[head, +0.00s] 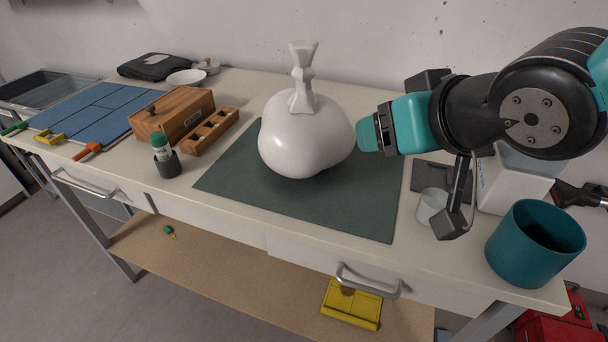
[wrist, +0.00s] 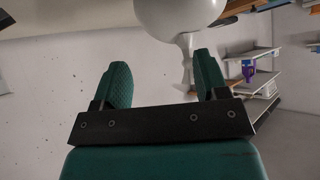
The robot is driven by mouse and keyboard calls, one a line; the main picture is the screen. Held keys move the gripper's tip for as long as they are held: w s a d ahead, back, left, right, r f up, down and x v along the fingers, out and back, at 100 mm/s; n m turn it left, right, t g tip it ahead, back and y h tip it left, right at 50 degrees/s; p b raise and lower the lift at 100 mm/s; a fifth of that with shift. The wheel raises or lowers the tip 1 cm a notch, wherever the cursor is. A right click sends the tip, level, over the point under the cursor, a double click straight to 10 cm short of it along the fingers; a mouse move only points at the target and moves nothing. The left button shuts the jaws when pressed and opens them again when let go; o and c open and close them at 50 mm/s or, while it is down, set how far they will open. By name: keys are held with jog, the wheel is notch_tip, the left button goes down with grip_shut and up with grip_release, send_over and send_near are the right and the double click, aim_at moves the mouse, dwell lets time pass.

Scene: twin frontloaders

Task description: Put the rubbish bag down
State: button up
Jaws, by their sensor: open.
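The rubbish bag (head: 305,140) is white and glossy, with a round body and a twisted neck pointing up. It sits upright on the dark green mat (head: 370,208) on the table. My gripper (head: 366,134) is just right of the bag, pointing left toward it; whether it touches the bag I cannot tell in the head view. In the wrist view my gripper (wrist: 160,78) has its two green fingers wide apart with nothing between them. The bag (wrist: 182,14) shows there at the top edge, its neck beside the right finger.
A teal pot (head: 535,243), a clear cup (head: 432,206) and a white box (head: 512,180) stand at the right. A wooden box (head: 172,117), a slotted wooden block (head: 210,131) and a green-capped bottle (head: 162,148) are left of the mat. The mat's front part is clear.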

jog(key=w+a+n+t+y+b, duration=0.1)
jog(key=a+t+y+b, duration=0.2)
jog(key=a+t+b, duration=0.15)
jog(key=p, duration=1.1)
send_near(306, 82)
jog(key=a, duration=0.1)
jog(key=shift+t, duration=0.25)
jog(key=p+x, duration=0.1)
jog(key=x, duration=0.1)
jog(key=p+x, duration=0.2)
jog(key=x, duration=0.1)
jog(key=shift+w+f, duration=0.3)
jog(key=shift+f, duration=0.15)
jog(key=p+x, duration=0.4)
jog(key=p, duration=0.1)
jog(key=shift+w+d+r, duration=0.15)
jog(key=shift+w, duration=0.2)
jog(key=shift+w+f, duration=0.25)
jog(key=shift+w, duration=0.1)
grip_shut()
